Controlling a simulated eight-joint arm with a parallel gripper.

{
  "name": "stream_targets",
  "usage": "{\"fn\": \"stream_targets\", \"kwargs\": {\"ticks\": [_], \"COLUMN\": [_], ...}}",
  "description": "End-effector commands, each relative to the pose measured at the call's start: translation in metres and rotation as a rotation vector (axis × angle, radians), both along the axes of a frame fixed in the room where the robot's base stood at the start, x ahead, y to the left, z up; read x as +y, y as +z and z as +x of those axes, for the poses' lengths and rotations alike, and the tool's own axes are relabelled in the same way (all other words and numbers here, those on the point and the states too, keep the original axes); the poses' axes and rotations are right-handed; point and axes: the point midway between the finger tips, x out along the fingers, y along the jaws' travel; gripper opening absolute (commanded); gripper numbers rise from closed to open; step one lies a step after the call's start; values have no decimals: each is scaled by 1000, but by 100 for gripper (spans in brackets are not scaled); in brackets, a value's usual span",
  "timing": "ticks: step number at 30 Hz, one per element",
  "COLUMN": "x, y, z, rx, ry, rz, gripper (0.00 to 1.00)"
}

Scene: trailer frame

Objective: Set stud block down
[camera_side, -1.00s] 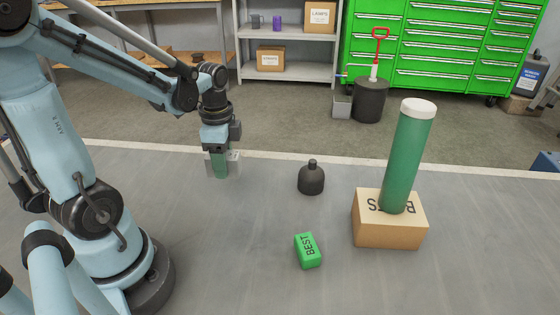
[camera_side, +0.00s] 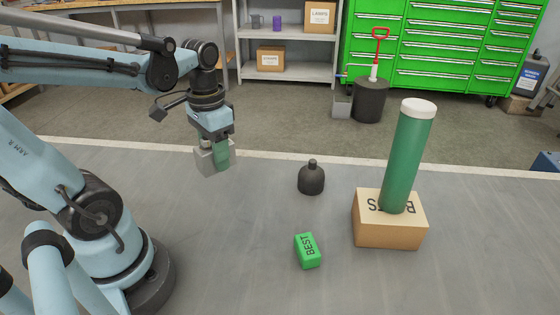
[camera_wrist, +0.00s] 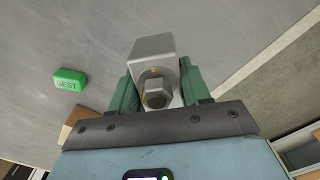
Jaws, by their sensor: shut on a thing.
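The stud block is a grey metal block (camera_wrist: 153,46) with a hexagonal stud standing on it. In the wrist view it sits between the two green fingers of my gripper (camera_wrist: 157,78). My gripper (camera_side: 216,156) is shut on it, with a finger along each side. In the side view the grey block (camera_side: 204,163) shows at the fingertips, tilted, over the far left part of the grey worktop. It looks raised above the surface, but the exact height of its underside is unclear. The fingers hide part of its sides.
A black weight-like bottle (camera_side: 311,178) stands to the right of my gripper. A green BEST block (camera_side: 307,250) lies nearer the front. A cardboard box (camera_side: 390,230) bears a leaning green cylinder (camera_side: 407,155). The worktop between my gripper and the BEST block is clear.

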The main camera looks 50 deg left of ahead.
Motion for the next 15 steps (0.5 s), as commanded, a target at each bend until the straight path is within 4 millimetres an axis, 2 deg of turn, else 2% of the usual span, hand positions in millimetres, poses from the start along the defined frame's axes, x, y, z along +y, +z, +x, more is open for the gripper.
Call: {"fn": "stream_targets", "kwargs": {"ticks": [3, 6, 10, 15], "x": [18, 28, 37, 45], "y": [1, 1, 1, -1], "z": [-12, -21, -29, -34], "rx": [0, 0, 0, 0], "ry": [276, 466, 641, 742], "rz": [0, 0, 0, 0], "gripper": [0, 0, 0, 0]}}
